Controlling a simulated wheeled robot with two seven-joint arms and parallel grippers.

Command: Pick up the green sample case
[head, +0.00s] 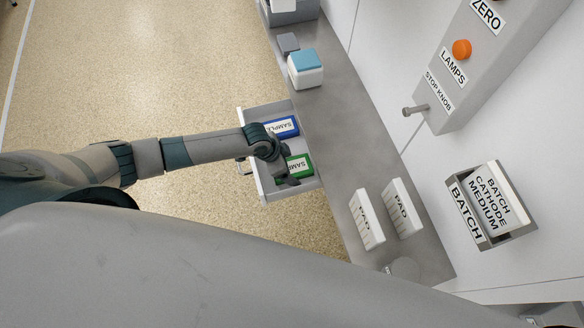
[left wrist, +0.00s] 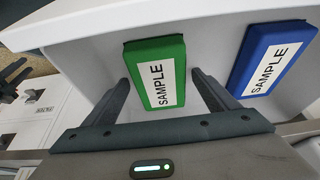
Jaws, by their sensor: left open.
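The green sample case (head: 300,167) lies in an open drawer (head: 261,184), with a white label reading SAMPLE. It also shows in the left wrist view (left wrist: 170,97). My left gripper (head: 285,172) is at the drawer, over the green case. In the left wrist view the two fingers of my left gripper (left wrist: 163,95) are open, one on each side of the green case's near end. I cannot tell whether they touch it. A blue sample case (head: 285,127) lies beside the green one and shows right of it in the left wrist view (left wrist: 272,62).
A grey counter (head: 340,125) runs beside the drawer. A white box with a blue top (head: 305,70) and two white pads (head: 367,218) stand on it. A wall panel with an orange lamp (head: 461,49) and a batch holder (head: 490,205) are at the right.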

